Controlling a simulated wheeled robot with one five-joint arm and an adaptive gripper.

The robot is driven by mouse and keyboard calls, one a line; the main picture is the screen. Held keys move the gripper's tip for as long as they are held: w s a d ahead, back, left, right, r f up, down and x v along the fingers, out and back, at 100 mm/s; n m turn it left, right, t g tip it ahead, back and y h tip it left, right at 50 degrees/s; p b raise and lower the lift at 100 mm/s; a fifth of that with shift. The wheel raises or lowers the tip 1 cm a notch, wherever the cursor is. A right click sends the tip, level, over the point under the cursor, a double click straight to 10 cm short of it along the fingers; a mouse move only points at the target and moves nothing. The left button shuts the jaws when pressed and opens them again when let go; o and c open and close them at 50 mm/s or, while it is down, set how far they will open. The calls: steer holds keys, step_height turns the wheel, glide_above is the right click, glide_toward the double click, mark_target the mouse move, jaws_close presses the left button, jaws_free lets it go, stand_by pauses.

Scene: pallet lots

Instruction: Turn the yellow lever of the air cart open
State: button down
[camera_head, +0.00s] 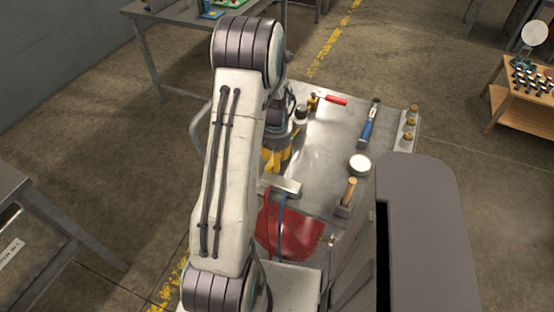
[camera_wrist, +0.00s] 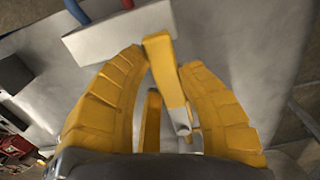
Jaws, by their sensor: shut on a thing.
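The yellow lever (camera_wrist: 160,58) stands between the fingers of my gripper (camera_wrist: 165,70) in the wrist view. It reaches from the edge of a pale grey block (camera_wrist: 105,38) towards the camera. The ribbed yellow fingers close in on it from both sides near their tips. In the head view, my gripper (camera_head: 276,152) is partly hidden behind my arm, over the left side of the metal-topped air cart (camera_head: 322,150). The grey block (camera_head: 283,186) sits just in front of it there, with a red and a blue hose. The lever cannot be made out in the head view.
On the cart are a red-handled valve (camera_head: 335,100), a blue-handled tool (camera_head: 368,128), a white round piece (camera_head: 360,165), a wooden-handled item (camera_head: 349,190) and a strip of brass fittings (camera_head: 410,122). A wooden table (camera_head: 525,90) stands at the right, with open floor between.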

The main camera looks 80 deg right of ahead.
steer(key=c, duration=0.8)
jaws_free()
steer(key=shift+w, duration=0.1)
step_height(320, 180, up, 12)
steer(key=shift+f, duration=0.1)
steer(key=shift+n, duration=0.3)
stand_by(0.4)
